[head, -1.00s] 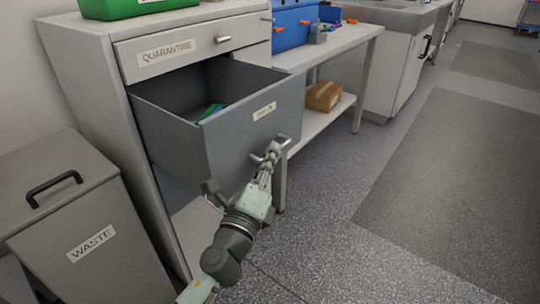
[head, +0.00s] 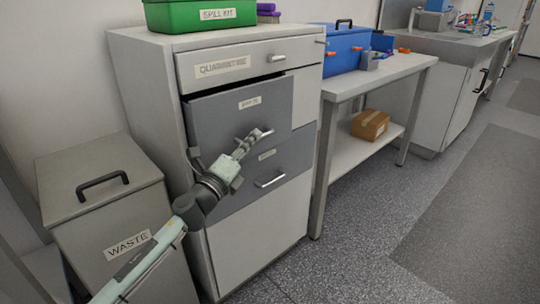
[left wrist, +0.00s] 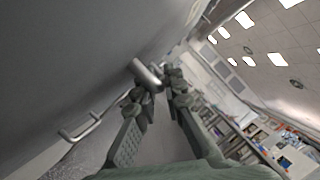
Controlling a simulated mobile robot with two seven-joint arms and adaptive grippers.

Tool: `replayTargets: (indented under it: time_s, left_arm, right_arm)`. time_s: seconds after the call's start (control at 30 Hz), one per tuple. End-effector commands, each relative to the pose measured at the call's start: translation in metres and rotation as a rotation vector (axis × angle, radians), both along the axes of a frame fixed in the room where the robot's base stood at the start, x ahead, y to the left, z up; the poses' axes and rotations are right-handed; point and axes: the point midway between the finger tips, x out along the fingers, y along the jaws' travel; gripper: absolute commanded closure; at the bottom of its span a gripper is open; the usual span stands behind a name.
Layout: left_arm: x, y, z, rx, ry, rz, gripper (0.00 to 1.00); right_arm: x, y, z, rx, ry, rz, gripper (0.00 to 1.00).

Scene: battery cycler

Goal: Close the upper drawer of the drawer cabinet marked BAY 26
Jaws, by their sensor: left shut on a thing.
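The cabinet (head: 143,85) stands against the wall. Its grey upper drawer (head: 215,122) has a small label too blurred to read. The drawer stands out a little from the cabinet, with a dark gap along its top edge. My left gripper (head: 254,138) is shut on the bar handle (head: 266,133) of this drawer. In the left wrist view the handle (left wrist: 146,73) lies between the fingertips (left wrist: 156,82). The drawer's inside is hidden. My right gripper is not in view.
Below is a grey lower drawer (head: 285,162) with its own handle, and above is a shut QUARANTINE drawer (head: 230,65). A WASTE bin (head: 105,200) stands close at left. A green spill kit (head: 200,14) sits on top. The floor at right is clear.

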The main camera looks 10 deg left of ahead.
Motion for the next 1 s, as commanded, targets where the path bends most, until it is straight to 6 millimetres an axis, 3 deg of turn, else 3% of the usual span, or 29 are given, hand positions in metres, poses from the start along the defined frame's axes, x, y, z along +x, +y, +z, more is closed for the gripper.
replayTargets:
  time_s: [0.1,0.3,0.77,0.8,0.87,1.0]
  left_arm:
    - [0.011,0.016,-0.001,0.004,0.0,0.005,1.0]
    - [0.021,0.029,0.0,0.002,-0.001,0.004,1.0]
    - [0.024,0.036,0.001,0.003,0.0,0.009,1.0]
    - [0.024,0.036,0.001,0.004,-0.001,0.01,0.88]
    - [0.025,0.036,0.001,0.003,-0.001,0.01,0.81]
    - [0.024,0.035,0.001,0.002,-0.001,0.009,0.81]
  right_arm:
    - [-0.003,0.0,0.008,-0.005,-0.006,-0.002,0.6]
    - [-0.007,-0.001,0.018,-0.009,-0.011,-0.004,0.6]
    - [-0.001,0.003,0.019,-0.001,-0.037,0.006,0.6]
    - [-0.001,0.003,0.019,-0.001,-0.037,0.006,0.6]
    - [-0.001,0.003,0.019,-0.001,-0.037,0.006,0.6]
    - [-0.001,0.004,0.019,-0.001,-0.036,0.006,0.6]
